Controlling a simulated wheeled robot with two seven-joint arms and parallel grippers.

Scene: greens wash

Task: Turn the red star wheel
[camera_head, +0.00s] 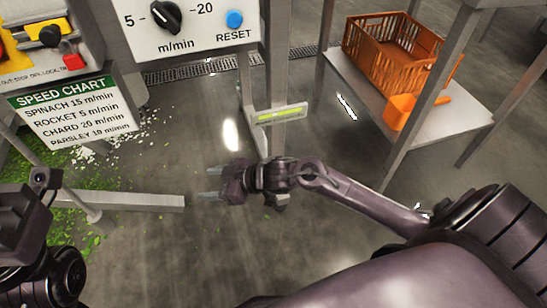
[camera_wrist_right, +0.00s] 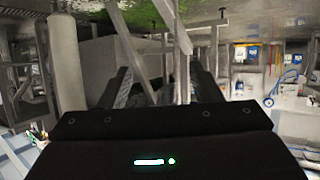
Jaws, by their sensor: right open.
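No red star wheel can be made out in either view. My right gripper (camera_head: 207,184) is open and empty, pointing left above the grey floor in the middle of the head view. In the right wrist view its two dark fingers (camera_wrist_right: 164,85) stand apart with nothing between them. My left arm shows at the lower left edge of the head view, but its fingers cannot be seen.
A control panel (camera_head: 190,38) with a black dial and blue reset button hangs above. A green speed chart (camera_head: 70,112) is at left. A grey bar (camera_head: 135,202) lies left of my right gripper. An orange crate (camera_head: 385,50) and scoop (camera_head: 400,110) rest on a shelf.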

